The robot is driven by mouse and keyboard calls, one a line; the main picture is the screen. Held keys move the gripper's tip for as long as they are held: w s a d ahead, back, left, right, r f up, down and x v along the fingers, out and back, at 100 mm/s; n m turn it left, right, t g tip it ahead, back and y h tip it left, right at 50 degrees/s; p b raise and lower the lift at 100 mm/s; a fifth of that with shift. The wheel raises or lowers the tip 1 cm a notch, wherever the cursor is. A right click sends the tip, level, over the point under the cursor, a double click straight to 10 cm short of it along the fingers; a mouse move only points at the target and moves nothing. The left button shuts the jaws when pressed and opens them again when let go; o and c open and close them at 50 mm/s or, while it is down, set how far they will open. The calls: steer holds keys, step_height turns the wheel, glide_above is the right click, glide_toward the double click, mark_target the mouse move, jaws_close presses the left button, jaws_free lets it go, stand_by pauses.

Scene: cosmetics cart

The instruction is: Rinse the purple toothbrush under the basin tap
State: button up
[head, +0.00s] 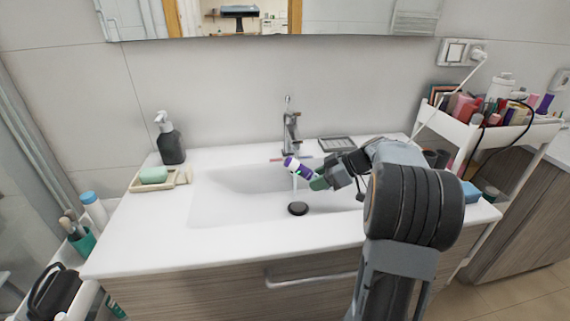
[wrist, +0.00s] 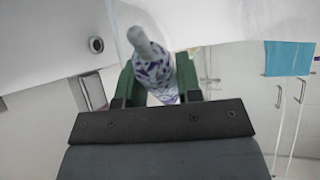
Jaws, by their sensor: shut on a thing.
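My gripper (head: 318,178), with green fingers, is shut on a thick purple-and-white, bottle-shaped thing (head: 296,166). It holds the thing tilted above the basin, just in front of the chrome tap (head: 291,132). In the wrist view the thing (wrist: 154,68) lies between both fingers, with a rounded pale grey end and purple marks. It does not look like a slim toothbrush. A thin pale streak below it may be water. A slim pinkish thing (head: 276,160) lies at the tap's foot; I cannot tell if it is a toothbrush.
The white basin (head: 235,205) has a dark drain plug (head: 298,208). A dark soap bottle (head: 170,145) and a tray with green soap (head: 153,175) stand left. A grey rack (head: 337,143) lies right of the tap. A full cart (head: 470,130) stands right.

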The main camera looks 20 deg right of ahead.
steer(key=shift+s+d+r, duration=0.35)
steer(key=shift+s+r, duration=0.45)
steer(key=shift+s, duration=0.15)
steer(key=shift+s+d+r, duration=0.3)
steer(key=shift+s+r, duration=0.45)
steer(key=shift+s, duration=0.15)
